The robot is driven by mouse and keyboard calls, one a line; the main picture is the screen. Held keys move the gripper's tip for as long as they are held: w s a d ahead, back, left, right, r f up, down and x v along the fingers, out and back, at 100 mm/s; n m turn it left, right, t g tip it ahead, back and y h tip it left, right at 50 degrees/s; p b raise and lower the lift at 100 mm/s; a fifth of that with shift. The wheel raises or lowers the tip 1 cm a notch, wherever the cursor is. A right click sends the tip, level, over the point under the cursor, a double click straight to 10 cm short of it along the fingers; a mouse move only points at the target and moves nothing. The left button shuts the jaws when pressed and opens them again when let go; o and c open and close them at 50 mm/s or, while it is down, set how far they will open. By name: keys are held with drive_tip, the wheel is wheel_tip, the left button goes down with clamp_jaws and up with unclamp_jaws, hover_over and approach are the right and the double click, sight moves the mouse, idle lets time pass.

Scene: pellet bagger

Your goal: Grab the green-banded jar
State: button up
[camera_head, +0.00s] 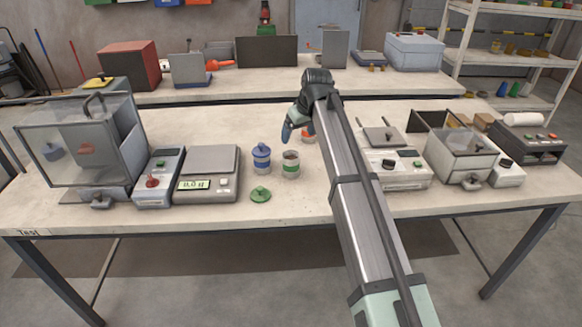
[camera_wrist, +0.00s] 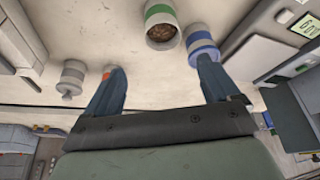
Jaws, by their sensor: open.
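The green-banded jar (camera_head: 290,168) stands upright and uncovered on the front table. In the wrist view the green-banded jar (camera_wrist: 159,13) shows brown pellets inside, near the top edge. My gripper (camera_head: 288,131) is above the table, behind the jar in the head view. In the wrist view my gripper (camera_wrist: 160,65) is open and empty, with the jar beyond the fingertips, apart from them. A green lid (camera_head: 260,195) lies on the table in front of the jars.
A blue-banded jar (camera_head: 261,160) stands close to the left of the green-banded one. An orange-banded jar (camera_head: 308,136) is partly hidden by my arm. A grey-banded jar (camera_wrist: 70,78) shows in the wrist view. A scale (camera_head: 206,165) is farther left.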

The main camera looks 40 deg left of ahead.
hover_over(291, 165)
drive_tip(key=w+a, duration=0.1)
drive_tip(key=w, duration=0.2)
wheel_tip(291, 165, down, 8)
drive_tip(key=shift+s+a+f, duration=0.1)
drive_tip(key=shift+a+f, duration=0.15)
drive_tip(key=shift+f, duration=0.6)
drive_tip(key=shift+s+a+f, duration=0.1)
drive_tip(key=shift+a+f, duration=0.2)
drive_tip(key=shift+f, duration=0.5)
drive_tip(key=shift+s+a+f, duration=0.1)
drive_tip(key=shift+a+f, duration=0.15)
drive_tip(key=shift+f, duration=0.6)
drive_tip(key=c, duration=1.4)
